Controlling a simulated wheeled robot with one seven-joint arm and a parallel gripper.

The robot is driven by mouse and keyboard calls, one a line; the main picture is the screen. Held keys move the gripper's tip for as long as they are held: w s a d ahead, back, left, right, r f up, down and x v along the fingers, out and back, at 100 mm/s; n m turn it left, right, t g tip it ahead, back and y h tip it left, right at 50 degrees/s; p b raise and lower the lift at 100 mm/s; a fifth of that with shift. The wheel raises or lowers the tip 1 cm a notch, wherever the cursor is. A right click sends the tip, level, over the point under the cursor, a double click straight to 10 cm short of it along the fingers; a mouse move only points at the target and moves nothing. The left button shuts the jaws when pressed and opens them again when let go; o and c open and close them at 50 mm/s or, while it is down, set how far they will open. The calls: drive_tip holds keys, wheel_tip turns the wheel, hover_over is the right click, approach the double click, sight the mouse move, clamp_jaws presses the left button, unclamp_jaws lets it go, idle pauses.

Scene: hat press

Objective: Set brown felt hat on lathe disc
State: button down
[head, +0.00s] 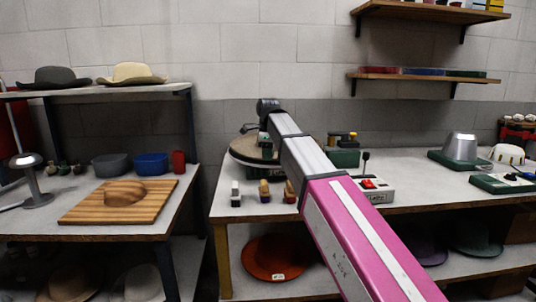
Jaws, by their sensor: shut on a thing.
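My gripper (266,138) is at the far end of my outstretched arm, low over the round lathe disc (238,159) on the right-hand bench. It is shut on what looks like the brown felt hat (246,144), a flat grey-brown round shape with a dark edge below it. My arm hides the right part of this shape and most of the fingers. I cannot tell whether the hat touches the disc or is just above it. No crown shows clearly.
Small brushes or blocks (264,190) stand at the bench's front edge. A control box with red buttons (372,189) is right of my arm. A metal hat block (461,148) is further right. An orange-brown hat (273,257) lies on the shelf below. A wooden board (120,200) lies left.

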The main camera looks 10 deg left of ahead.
drive_tip(key=shift+f, duration=0.15)
drive_tip(key=c, duration=1.1)
unclamp_jaws()
